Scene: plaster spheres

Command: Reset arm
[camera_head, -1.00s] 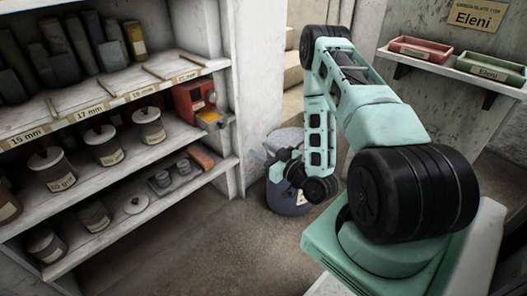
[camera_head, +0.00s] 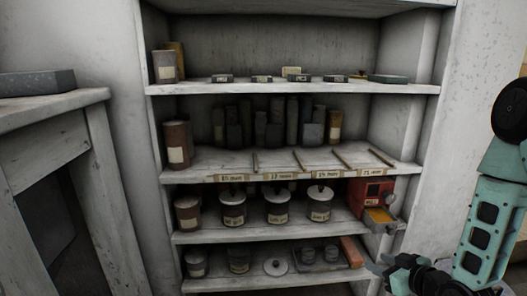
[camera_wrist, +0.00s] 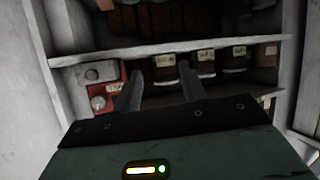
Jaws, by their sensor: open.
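My gripper shows in the wrist view (camera_wrist: 160,92) with its two fingers apart and nothing between them. Beyond the fingers, the wrist view shows a shelf unit with a red box and several lidded jars. In the head view my teal arm (camera_head: 488,215) hangs at the right edge, bent downward. My gripper (camera_head: 385,268) is at its lower end, in front of the lower right of the shelf unit. Its fingers are small and dark there.
The white shelf unit (camera_head: 295,88) holds several lidded jars (camera_head: 277,207), a red box (camera_head: 372,192) with an open yellow tray, and dark cylinders. Size labels line one shelf edge. A white wooden table (camera_head: 50,104) with a grey slab (camera_head: 38,83) stands at left.

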